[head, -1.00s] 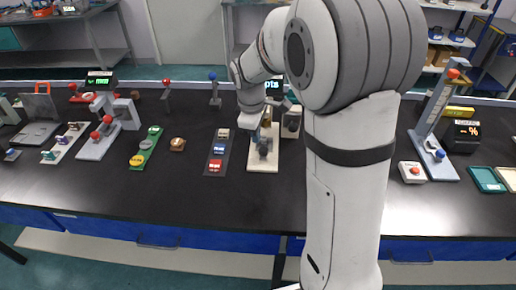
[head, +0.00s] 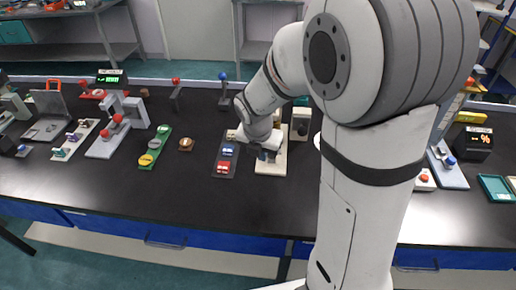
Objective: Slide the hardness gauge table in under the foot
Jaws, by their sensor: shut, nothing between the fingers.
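A stand with a long beige base plate (head: 271,169) stands on the black bench near the middle of the head view. It appears to be the hardness gauge. My wrist and gripper (head: 267,155) are low over this base and cover most of it. The gripper is shut, with nothing seen held in it. The gauge's foot and sliding table are hidden behind my wrist, so I cannot tell how they stand to each other. I also cannot tell whether my gripper touches the table.
A dark plate with blue and red blocks (head: 223,167) lies just left of the base. A beige block-like device (head: 300,124) stands close behind right. A green strip with round pieces (head: 155,147) lies further left. The bench front is clear.

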